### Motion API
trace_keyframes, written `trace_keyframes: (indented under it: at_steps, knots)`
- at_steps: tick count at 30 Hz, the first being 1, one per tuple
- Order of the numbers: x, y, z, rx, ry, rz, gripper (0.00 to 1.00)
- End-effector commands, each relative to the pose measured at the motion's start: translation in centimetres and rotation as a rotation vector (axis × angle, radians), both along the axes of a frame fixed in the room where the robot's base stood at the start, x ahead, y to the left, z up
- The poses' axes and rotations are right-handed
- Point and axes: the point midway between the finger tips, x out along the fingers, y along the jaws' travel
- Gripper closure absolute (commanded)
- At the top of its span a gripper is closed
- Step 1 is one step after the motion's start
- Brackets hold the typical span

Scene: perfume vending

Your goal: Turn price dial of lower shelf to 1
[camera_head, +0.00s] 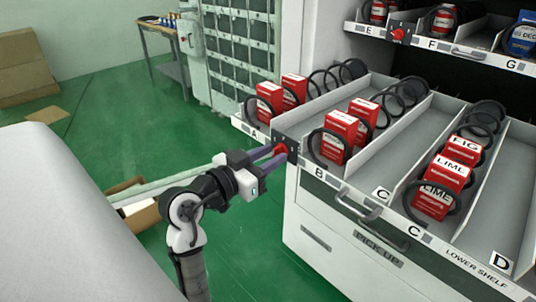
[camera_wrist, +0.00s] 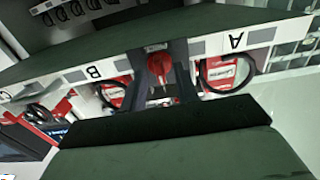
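The red price dial (camera_head: 281,149) of the lower shelf sits on a dark plate at the front edge, between labels A and B. It also shows in the wrist view (camera_wrist: 158,65). My gripper (camera_head: 274,155) is at the dial, with its fingers pointing at it from the left. In the wrist view the two dark fingers (camera_wrist: 160,88) are apart, one on each side of the red knob. I cannot tell whether they touch it. The setting of the dial is too small to read.
The lower shelf (camera_head: 470,262) is pulled out, with red boxes in black coils. Its handle (camera_head: 358,208) is right of the dial. The upper shelf (camera_head: 470,56) has another red dial (camera_head: 398,34). Green floor (camera_head: 110,125) is open at the left.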

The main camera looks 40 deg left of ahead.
Motion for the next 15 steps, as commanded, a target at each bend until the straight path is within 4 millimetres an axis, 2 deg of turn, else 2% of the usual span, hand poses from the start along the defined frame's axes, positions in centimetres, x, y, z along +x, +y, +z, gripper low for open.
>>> trace_keyframes:
  at_steps: [4,11,15]
  knots:
    - [-0.01,0.01,-0.02,0.000,0.000,0.000,0.69]
    - [-0.04,0.01,-0.01,0.000,0.000,0.000,0.98]
    - [-0.05,0.01,0.00,0.000,0.000,0.000,1.00]
